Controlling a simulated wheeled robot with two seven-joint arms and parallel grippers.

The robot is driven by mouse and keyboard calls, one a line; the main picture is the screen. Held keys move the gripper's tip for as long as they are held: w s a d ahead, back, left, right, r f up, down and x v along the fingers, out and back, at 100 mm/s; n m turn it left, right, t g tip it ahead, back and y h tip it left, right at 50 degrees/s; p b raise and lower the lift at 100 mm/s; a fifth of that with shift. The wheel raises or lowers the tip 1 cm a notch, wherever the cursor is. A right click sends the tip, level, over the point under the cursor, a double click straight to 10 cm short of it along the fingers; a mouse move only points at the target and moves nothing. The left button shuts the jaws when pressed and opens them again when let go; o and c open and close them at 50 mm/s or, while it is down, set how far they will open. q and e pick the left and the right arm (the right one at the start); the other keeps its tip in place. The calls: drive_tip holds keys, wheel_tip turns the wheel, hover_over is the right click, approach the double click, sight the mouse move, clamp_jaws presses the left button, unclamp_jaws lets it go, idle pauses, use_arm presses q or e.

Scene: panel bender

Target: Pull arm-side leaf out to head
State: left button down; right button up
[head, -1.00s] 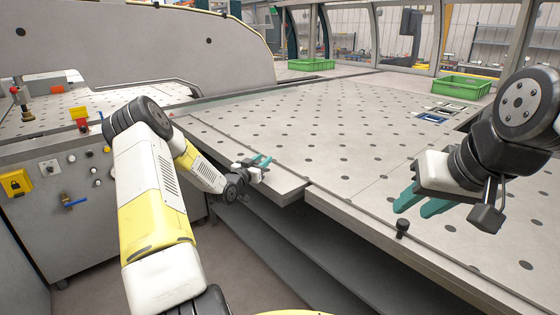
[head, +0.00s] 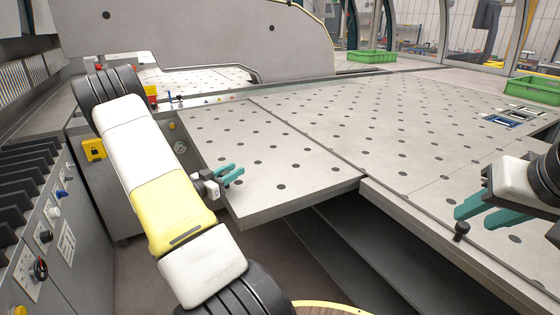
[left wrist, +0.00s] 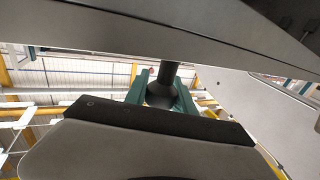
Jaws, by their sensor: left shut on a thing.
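The arm-side leaf (head: 270,160) is a grey perforated panel at the left of the big table. Its front edge stands out toward me past the fixed table edge beside it. My left gripper (head: 231,174) is at the leaf's left front corner. In the left wrist view its teal fingers (left wrist: 160,97) are shut around a dark round knob (left wrist: 162,93) on a short stem below a grey edge. The head view does not show this knob. My right gripper (head: 482,212) is open and empty over the table's right front part.
The fixed perforated table (head: 400,130) lies right of the leaf, with a black knob (head: 461,231) at its front edge. A shelf-like base (head: 370,245) sits below. A control cabinet (head: 55,225) stands left. Green crates (head: 372,56) stand at the back.

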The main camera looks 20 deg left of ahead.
use_arm(q)
drive_tip(key=s+a, duration=0.5)
drive_tip(key=s, duration=0.2)
drive_tip(key=shift+a, duration=0.3)
drive_tip(key=shift+s, duration=0.1)
drive_tip(key=c, duration=1.1)
unclamp_jaws()
drive_tip(key=shift+o, duration=0.2)
drive_tip(key=v, duration=0.7)
drive_tip(key=shift+s+a, duration=0.15)
drive_tip(key=shift+s, duration=0.2)
